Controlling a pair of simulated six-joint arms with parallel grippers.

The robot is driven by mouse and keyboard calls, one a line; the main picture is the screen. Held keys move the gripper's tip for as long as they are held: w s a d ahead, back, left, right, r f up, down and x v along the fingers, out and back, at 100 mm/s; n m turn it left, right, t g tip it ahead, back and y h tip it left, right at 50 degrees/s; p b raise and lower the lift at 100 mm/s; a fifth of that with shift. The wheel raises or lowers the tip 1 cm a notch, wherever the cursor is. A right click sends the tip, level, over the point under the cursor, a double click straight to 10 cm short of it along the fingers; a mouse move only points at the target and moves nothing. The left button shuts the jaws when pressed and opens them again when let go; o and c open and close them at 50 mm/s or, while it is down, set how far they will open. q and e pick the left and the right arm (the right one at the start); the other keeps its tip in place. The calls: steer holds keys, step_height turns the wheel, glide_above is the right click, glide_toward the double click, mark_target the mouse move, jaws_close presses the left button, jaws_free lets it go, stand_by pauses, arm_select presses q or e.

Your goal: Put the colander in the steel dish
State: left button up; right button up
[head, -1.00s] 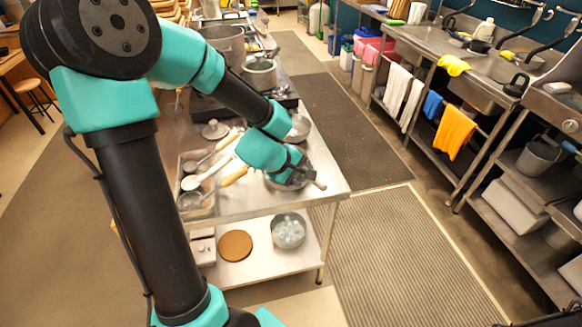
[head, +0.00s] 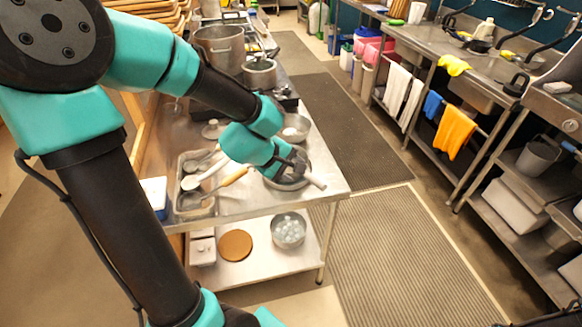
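My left gripper (head: 298,168) is at the front right of the steel table, low over a round steel vessel (head: 287,185). The gripper covers much of that vessel, and I cannot tell whether it is the colander or the dish. I cannot tell whether the fingers touch its rim or are shut on it. A second round steel bowl (head: 299,129) stands just behind it on the table. A rectangular steel tray (head: 193,214) at the left holds ladles and spoons, one with a wooden handle. My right gripper is not in view.
The steel table (head: 240,207) has bare room at its front edge. A lid (head: 212,130), a pot (head: 259,73) and a large stockpot (head: 220,46) stand farther back. The lower shelf holds a bowl of pale pieces (head: 288,231) and a brown round board (head: 235,246).

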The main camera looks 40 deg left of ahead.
arm_select(q)
steer(key=s+d+f+m+g, duration=0.2)
steer(key=d+f+m, duration=0.2)
steer(key=f, duration=0.7)
steer(key=s+d+f+m+g, duration=0.2)
steer(key=d+f+m, duration=0.3)
steer(key=f, duration=0.6)
steer(key=s+d+f+m+g, duration=0.2)
steer(key=d+f+m, duration=0.2)
steer(key=f, duration=0.7)
steer(key=shift+d+f+m+g, duration=0.15)
steer(key=shift+m+g, duration=0.15)
steer(key=shift+m, duration=0.2)
